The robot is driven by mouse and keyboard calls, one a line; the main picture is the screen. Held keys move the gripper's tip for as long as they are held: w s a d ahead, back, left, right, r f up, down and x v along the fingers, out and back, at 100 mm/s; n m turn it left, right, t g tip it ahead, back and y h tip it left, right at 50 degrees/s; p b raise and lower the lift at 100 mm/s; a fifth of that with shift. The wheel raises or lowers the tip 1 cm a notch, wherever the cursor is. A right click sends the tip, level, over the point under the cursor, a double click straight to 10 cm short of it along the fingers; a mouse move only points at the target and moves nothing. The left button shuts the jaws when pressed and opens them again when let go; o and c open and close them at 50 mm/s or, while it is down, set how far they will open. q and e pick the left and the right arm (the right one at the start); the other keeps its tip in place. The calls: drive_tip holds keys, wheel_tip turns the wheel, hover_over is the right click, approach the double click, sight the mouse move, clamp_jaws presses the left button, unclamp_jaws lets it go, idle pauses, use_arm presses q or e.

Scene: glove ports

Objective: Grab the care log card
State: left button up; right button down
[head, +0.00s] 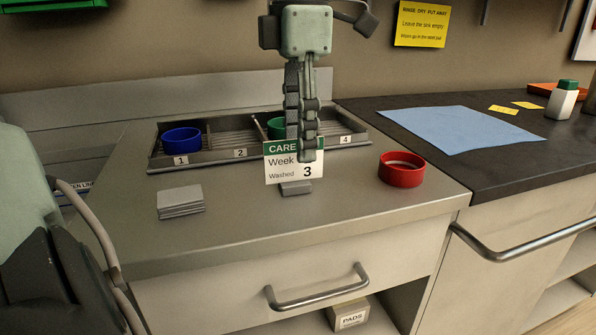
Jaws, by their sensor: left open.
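The care log card (281,172) is white with a green header and reads "CARE", "Week 3" and "Washed". It stands upright in a small grey stand (296,189) on the steel counter. My left gripper (301,150) points straight down over the card, open. One finger hangs in front of the card and hides part of its header. The other finger's lower end seems to pass behind the card's top edge. I cannot tell whether either finger touches it. My right gripper is not in view.
Behind the card is a numbered tray (225,162) with a blue ring (182,141) and a partly hidden green ring (275,128). A red ring (401,170) is to the right, grey stacked cards (181,201) to the left. A blue cloth (455,130) lies on the dark counter.

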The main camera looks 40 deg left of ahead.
sight(295, 181)
use_arm(q)
drive_tip(key=f, duration=0.5)
drive_tip(key=shift+s+a, duration=0.25)
drive_tip(key=shift+s, duration=0.1)
drive_tip(key=shift+w+f, duration=0.1)
drive_tip(key=shift+f, duration=0.35)
drive_tip(key=c, duration=1)
drive_tip(key=shift+r, duration=0.1)
drive_tip(key=shift+c, duration=0.2)
